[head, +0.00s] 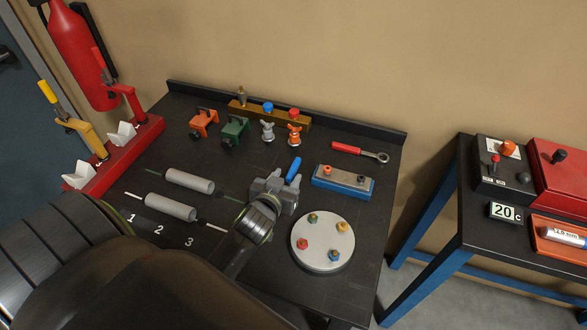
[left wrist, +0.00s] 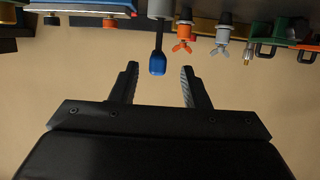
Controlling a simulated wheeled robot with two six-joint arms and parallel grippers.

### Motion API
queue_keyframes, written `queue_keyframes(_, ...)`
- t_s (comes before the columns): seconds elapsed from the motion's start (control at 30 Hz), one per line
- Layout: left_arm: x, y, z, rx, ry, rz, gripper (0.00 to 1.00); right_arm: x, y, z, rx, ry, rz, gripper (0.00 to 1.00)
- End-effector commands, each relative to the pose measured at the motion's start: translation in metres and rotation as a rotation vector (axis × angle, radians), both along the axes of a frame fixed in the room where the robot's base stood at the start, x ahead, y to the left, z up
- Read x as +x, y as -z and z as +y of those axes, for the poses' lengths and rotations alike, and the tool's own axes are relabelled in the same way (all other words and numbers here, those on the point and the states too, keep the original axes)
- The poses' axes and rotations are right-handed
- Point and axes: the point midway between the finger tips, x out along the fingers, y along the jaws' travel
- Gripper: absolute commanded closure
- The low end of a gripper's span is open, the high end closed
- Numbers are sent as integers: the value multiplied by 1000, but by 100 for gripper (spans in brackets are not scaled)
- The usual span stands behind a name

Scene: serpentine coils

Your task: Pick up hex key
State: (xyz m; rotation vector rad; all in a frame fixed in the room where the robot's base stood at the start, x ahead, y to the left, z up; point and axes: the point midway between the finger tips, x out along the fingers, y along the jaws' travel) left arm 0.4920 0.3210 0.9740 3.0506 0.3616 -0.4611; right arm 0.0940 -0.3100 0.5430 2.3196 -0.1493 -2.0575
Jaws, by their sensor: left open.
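The hex key, with a blue grip (head: 293,170), shows just beyond my left gripper (head: 275,190) in the head view. In the left wrist view, which shows the bench upside down, the hex key (left wrist: 157,64) has a dark shaft running from a grey cylindrical part to its blue grip. My left gripper (left wrist: 159,68) is open, and the blue grip appears between its two fingertips with gaps on both sides. How deep the grip sits between the fingers I cannot tell. The lower part of the hex key is hidden in the head view. My right gripper is not in view.
A blue block with knobs (head: 343,183) stands close to the right, a round plate with several bolts (head: 322,255) in front. Wing-shaped fittings (head: 268,131) stand behind. Grey cylinders (head: 190,181) lie to the left, a red-handled wrench (head: 347,148) at the back right.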

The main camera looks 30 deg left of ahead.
Motion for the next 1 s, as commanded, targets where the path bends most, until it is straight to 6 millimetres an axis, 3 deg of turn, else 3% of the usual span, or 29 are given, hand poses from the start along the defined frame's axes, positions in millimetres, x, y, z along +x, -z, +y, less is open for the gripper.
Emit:
queue_keyframes(0.5, 44, 14, 7, 1, 1, 0, 58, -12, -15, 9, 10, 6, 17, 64)
queue_keyframes(0.87, 49, 18, 9, 0, 0, 0, 58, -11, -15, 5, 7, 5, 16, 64)
queue_keyframes(1.0, 49, 18, 9, 0, 0, 0, 75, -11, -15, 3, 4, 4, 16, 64)
